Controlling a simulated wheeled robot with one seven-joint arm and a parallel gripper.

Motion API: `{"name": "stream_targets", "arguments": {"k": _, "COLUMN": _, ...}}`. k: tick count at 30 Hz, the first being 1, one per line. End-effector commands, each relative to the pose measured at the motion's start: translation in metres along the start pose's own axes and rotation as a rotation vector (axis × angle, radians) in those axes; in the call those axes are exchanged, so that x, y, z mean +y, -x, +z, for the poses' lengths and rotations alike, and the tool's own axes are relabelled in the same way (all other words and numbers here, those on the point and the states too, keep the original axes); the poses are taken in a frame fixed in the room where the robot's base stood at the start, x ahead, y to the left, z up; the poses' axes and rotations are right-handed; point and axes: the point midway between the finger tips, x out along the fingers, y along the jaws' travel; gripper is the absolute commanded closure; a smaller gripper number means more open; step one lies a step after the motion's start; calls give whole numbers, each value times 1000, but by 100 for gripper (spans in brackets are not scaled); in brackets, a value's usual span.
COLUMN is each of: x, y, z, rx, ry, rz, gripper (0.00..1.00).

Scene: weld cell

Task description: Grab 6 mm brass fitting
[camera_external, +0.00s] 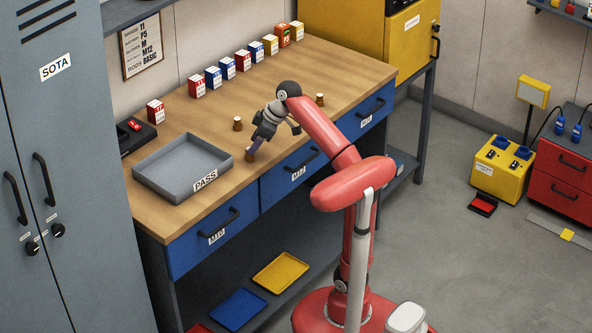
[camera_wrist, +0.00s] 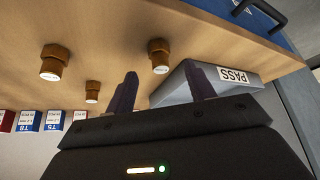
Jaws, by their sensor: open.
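Three brass fittings stand upright on the wooden bench (camera_external: 190,110). One fitting (camera_external: 250,155) is by the front edge, right of the PASS tray, at my fingertips. Another (camera_external: 238,124) stands behind it, and a third (camera_external: 320,99) is to the right. In the wrist view one fitting (camera_wrist: 159,55) lies ahead, between the lines of the two fingers; the others are a left one (camera_wrist: 54,62) and a smaller, farther one (camera_wrist: 92,91). Their size marks are too small to read. My gripper (camera_external: 253,148) is open and empty, tilted down; both fingers show in the wrist view (camera_wrist: 160,75).
The grey PASS tray (camera_external: 184,169) sits left of the gripper and is empty. A row of small labelled boxes (camera_external: 228,69) lines the back of the bench. Blue drawers with handles (camera_external: 292,175) are below the front edge. Bare bench lies between the fittings and boxes.

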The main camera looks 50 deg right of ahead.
Motion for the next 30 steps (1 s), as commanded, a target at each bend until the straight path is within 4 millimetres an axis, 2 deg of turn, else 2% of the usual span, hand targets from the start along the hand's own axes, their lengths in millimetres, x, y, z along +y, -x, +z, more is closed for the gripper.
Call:
{"name": "stream_targets", "arguments": {"k": 1, "x": -1, "y": -11, "z": 2, "rx": -2, "ry": 0, "rz": -2, "gripper": 46}}
{"name": "stream_targets", "arguments": {"k": 6, "x": -1, "y": -34, "z": 1, "rx": -2, "ry": -1, "rz": -2, "gripper": 46}}
{"name": "stream_targets", "arguments": {"k": 10, "x": -1, "y": -41, "z": 0, "rx": 0, "ry": -1, "rz": -1, "gripper": 46}}
{"name": "stream_targets", "arguments": {"k": 16, "x": -1, "y": -41, "z": 0, "rx": 0, "ry": -1, "rz": -1, "gripper": 46}}
{"name": "stream_targets", "arguments": {"k": 27, "x": -1, "y": -41, "z": 0, "rx": 0, "ry": -1, "rz": -1, "gripper": 95}}
{"name": "stream_targets", "arguments": {"k": 30, "x": -1, "y": -40, "z": 0, "rx": 0, "ry": -1, "rz": 0, "gripper": 96}}
